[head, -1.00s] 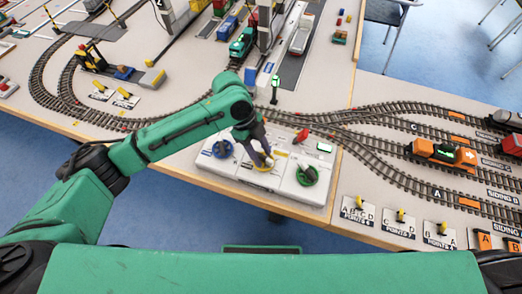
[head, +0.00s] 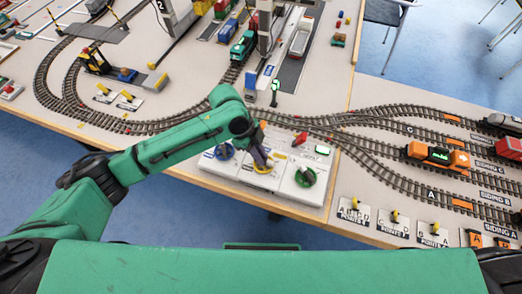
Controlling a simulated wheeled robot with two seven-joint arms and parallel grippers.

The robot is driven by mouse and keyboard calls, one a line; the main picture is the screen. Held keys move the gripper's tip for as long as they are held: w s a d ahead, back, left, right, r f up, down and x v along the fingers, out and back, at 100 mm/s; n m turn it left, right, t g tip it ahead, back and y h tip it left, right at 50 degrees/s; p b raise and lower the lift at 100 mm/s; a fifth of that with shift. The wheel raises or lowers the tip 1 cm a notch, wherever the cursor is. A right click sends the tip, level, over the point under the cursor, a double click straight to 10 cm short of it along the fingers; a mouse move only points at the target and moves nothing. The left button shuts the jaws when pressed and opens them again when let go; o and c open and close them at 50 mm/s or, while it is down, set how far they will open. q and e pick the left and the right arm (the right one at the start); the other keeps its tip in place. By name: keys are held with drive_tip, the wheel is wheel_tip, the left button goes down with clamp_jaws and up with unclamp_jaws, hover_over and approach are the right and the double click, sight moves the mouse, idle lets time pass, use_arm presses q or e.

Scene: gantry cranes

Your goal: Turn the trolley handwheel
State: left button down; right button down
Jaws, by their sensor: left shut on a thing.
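A white control box (head: 230,178) at the table's front edge carries three handwheels: a blue one (head: 224,151), a yellow one (head: 263,168) and a green one (head: 305,176). I cannot read which label names the trolley. My left gripper (head: 262,162) reaches down from above onto the yellow handwheel and is shut on it. The gripper and wrist hide part of this wheel. The blue and green wheels stand free on either side. My right gripper is not in view.
An orange locomotive (head: 437,154) stands on the right tracks. Crane legs (head: 265,40) rise farther back.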

use_arm(q)
drive_tip(key=n+t+p, duration=0.1)
drive_tip(key=n+p, duration=0.1)
drive_tip(key=p, duration=0.1)
drive_tip(key=n+t+p, duration=0.1)
drive_tip(key=n+p, duration=0.2)
drive_tip(key=n+t+p, duration=0.1)
drive_tip(key=n+p, duration=0.2)
drive_tip(key=shift+s+r, duration=0.3)
drive_tip(key=shift+r, duration=0.1)
drive_tip(key=shift+d+f+n+t+p, duration=0.15)
drive_tip(key=shift+n+t+p, duration=0.55)
drive_tip(key=shift+n+p, duration=0.7)
drive_tip(key=shift+n+y, duration=0.3)
drive_tip(key=shift+n, duration=0.1)
drive_tip(key=c, duration=0.9)
unclamp_jaws()
drive_tip(key=shift+f, duration=0.1)
drive_tip(key=shift+s, duration=0.15)
drive_tip(key=b+v, duration=0.1)
drive_tip(key=v, duration=1.3)
drive_tip(key=shift+r, duration=0.25)
